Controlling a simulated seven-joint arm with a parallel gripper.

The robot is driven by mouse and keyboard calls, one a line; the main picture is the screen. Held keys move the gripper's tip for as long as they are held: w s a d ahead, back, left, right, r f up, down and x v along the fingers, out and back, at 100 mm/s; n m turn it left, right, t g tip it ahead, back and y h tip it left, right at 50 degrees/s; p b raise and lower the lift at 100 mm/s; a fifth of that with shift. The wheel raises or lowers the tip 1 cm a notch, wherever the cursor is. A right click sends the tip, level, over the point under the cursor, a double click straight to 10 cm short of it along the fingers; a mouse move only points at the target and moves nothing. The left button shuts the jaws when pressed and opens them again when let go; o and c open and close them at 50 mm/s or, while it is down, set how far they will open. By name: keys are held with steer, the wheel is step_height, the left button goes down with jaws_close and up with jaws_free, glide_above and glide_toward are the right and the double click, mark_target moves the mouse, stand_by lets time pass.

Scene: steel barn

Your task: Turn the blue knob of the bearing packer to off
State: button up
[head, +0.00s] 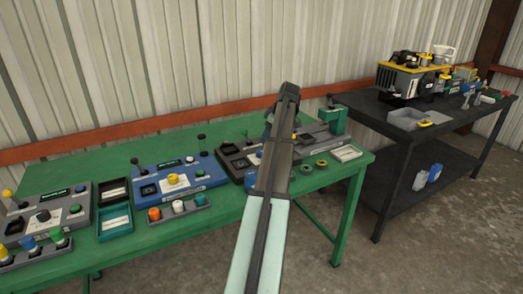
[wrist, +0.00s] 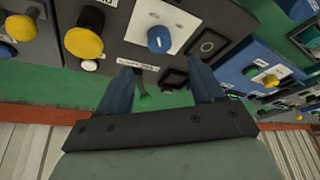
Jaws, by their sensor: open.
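In the wrist view, a blue knob (wrist: 159,39) sits on a white square plate on a dark grey panel (wrist: 126,20). A label on the panel's edge is too small to read surely. My gripper (wrist: 162,70) is open, with its two blue fingers apart and nothing between their tips. The fingertips lie at the panel's edge, on either side of the knob's line; the knob shows beyond them, apart from both. In the head view my arm covers much of this panel (head: 236,163), and the knob cannot be made out surely.
A blue panel with a yellow knob (head: 178,180) and a grey panel (head: 50,215) stand left on the green table (head: 240,203). A dark bench (head: 395,132) with machines stands at right.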

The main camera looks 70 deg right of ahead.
mark_target(261, 151)
steer(key=x, duration=0.9)
steer(key=shift+r, duration=0.1)
steer(key=c, duration=1.1)
